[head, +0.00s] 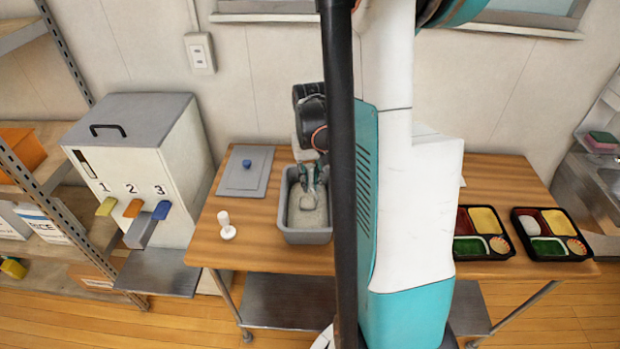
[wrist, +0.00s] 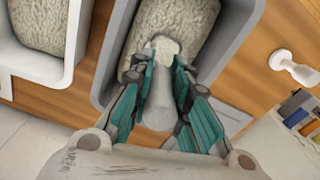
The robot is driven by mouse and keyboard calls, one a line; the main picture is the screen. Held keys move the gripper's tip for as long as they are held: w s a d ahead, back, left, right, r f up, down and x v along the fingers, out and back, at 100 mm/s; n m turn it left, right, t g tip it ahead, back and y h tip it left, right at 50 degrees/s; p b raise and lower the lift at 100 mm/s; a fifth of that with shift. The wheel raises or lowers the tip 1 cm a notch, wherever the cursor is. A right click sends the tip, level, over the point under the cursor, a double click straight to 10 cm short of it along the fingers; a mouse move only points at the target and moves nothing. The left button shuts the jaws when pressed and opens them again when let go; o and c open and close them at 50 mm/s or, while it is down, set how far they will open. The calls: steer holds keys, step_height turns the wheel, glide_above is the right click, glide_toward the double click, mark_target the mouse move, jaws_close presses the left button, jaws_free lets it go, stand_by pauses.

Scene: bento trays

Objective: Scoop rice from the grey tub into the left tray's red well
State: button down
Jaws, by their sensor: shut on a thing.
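The grey tub (head: 306,238) of white rice stands on the wooden table; its wall also shows in the wrist view (wrist: 236,42). My gripper (head: 309,180) is down inside the tub, its teal fingers (wrist: 160,72) shut on the handle of a pale grey scoop (wrist: 157,112). The scoop's head is at the rice surface with some rice in it (wrist: 166,46); how deep it sits is unclear. The left tray (head: 484,257) is black, at the table's right. Its red well (head: 464,222) is partly hidden by my arm and looks empty.
A second tray (head: 552,257) stands right of the left one. A numbered dispenser (head: 135,170) stands farther left. Another rice tub (wrist: 38,72) shows in the wrist view.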

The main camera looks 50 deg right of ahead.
steer(key=shift+r+p, duration=3.65)
steer(key=shift+r, duration=1.7)
